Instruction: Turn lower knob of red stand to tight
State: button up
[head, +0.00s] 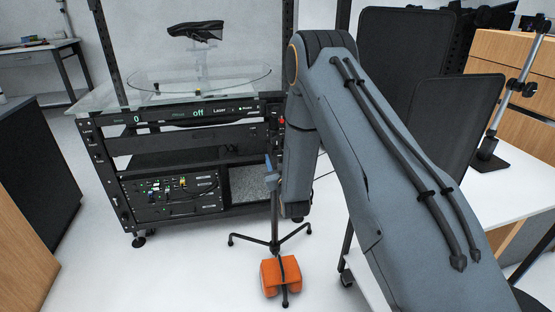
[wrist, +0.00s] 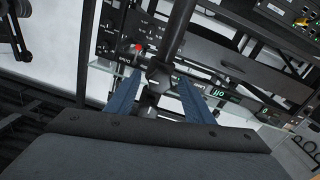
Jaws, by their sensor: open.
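The stand (head: 275,212) is a thin dark pole on a tripod base in the head view, with an orange-red weight (head: 282,276) at its foot. My arm hides its upper part. In the wrist view, its dark pole (wrist: 181,30) runs down to a dark collar or knob (wrist: 160,73) between my fingers. My gripper (wrist: 159,80) is open, with one blue-grey finger on each side of that part. I cannot tell whether either finger touches it. In the head view, only a bit of blue-grey finger shows beside the stand.
A black equipment rack (head: 190,137) with a glass turntable (head: 200,80) stands close behind the stand. A white table (head: 505,195) and dark panels (head: 410,60) are on the right. A dark cabinet (head: 35,170) is on the left. Floor (head: 150,275) is clear in front of the rack.

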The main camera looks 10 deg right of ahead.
jog(key=c, duration=1)
jog(key=shift+c, duration=0.2)
jog(key=shift+m, duration=0.3)
jog(key=m, duration=0.9)
jog(key=shift+a, duration=0.1)
jog(key=m, duration=0.4)
jog(key=shift+m+p, duration=0.3)
jog(key=shift+m, duration=1.9)
